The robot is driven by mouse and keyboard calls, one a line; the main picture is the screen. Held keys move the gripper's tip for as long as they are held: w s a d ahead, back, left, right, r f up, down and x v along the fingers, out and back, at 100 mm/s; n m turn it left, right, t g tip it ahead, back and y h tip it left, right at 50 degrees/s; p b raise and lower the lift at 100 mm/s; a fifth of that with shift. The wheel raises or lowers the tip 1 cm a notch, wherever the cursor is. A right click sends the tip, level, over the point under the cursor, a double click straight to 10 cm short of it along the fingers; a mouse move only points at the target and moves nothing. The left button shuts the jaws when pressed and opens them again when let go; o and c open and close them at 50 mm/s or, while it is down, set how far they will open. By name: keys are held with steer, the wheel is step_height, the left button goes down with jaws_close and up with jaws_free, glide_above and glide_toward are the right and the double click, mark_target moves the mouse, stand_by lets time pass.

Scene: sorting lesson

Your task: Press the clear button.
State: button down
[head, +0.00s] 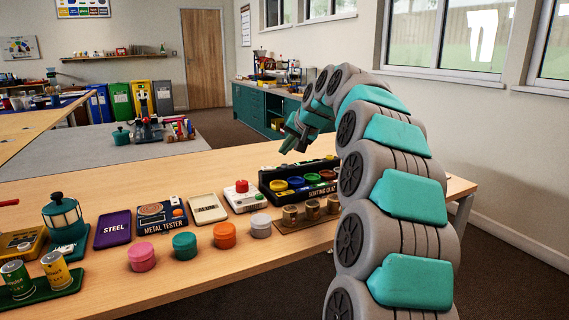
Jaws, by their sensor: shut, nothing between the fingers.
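A white box (248,204) with a red button (242,186) on top stands on the wooden table, left of the sorting tray. Its lettering is too small to read, so I cannot tell whether this is the clear button. My gripper (293,146) is above the table's far edge, beyond the sorting tray and apart from the red button, up and to its right. It is shut and empty, with its fingers tilted down. My teal and grey arm covers the right part of the table and of the tray.
The black sorting tray (284,197) holds coloured cups, with brown cylinders (290,214) in front. Pink (142,256), teal, orange and grey pucks line the table (215,286) near its front. The metal tester (161,217), steel and "ALUMI…" plates and a teal lantern (63,218) stand left.

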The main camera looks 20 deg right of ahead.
step_height(320, 180, up, 4)
steer(key=shift+f+p, duration=0.2)
steer(key=shift+p, duration=0.75)
